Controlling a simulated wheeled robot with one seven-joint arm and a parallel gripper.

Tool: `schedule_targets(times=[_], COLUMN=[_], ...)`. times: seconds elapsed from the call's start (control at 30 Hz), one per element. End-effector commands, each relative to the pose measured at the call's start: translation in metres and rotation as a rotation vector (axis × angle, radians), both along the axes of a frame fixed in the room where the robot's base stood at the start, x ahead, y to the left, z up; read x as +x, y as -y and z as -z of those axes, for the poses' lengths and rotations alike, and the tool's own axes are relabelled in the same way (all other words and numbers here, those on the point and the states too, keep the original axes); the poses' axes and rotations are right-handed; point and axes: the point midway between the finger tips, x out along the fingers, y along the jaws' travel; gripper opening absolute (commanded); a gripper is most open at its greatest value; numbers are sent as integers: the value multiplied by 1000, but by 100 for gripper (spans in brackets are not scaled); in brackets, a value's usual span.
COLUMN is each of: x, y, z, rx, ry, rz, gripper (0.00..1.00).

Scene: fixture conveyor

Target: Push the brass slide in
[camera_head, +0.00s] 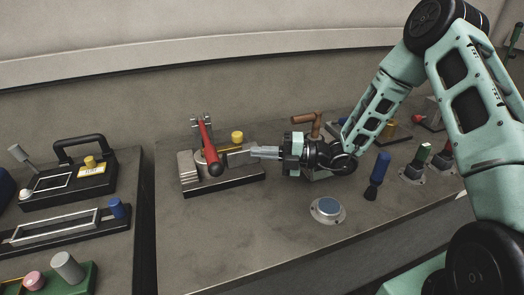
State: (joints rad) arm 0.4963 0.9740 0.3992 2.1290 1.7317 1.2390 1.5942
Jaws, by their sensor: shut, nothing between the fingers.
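A brass-yellow round piece (237,138) shows at the back of the middle fixture (225,184), behind a pale metal bar. I cannot tell whether it belongs to the brass slide, and how far in the slide sits is not clear. My gripper (254,152) is shut and empty, pointing left, with its tips at the right end of this fixture close to the bar. I cannot tell whether they touch it. Another brass-coloured block (388,130) sits on a dark fixture behind my arm, partly hidden.
A red-handled clamp (209,150) rises over the middle fixture. A round blue-grey button (327,208) and a blue-handled tool (378,172) are in front of and right of my gripper. A brown-handled piece (305,118) stands behind it. The bench front left of the button is bare.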

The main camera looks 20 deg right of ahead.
Motion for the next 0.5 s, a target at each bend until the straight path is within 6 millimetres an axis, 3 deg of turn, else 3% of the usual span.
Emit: schedule_targets(times=[0.37, 0.5], x=[32, 49], y=[-71, -51], z=[-2, -1], rx=[-3, -5], ry=[1, 2], rz=[-4, 2], gripper=[0, 0])
